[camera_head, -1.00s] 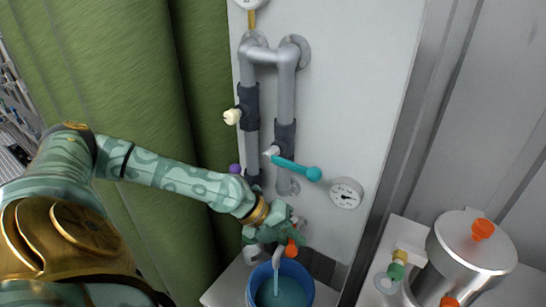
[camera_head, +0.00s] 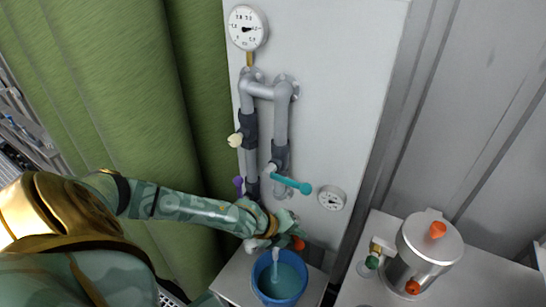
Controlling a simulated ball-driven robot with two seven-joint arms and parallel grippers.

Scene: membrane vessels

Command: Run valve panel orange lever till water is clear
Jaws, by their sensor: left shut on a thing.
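The valve panel (camera_head: 335,90) is a white board with grey pipes and coloured levers. The orange lever (camera_head: 298,244) shows low on the panel, its tip sticking out beside my left gripper (camera_head: 284,232). My left gripper is shut on the orange lever and hides most of it. Below it, a spout (camera_head: 275,256) points down into a blue bucket (camera_head: 262,289). Water (camera_head: 284,282) of a blue-teal tint is in the bucket, and a pale stream seems to run from the spout. My right gripper is not in view.
A teal lever (camera_head: 292,184), a cream knob (camera_head: 235,140) and a purple knob (camera_head: 238,182) sit on the pipes. A steel vessel (camera_head: 424,250) with orange knobs stands at right. A green curtain (camera_head: 120,80) hangs at left.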

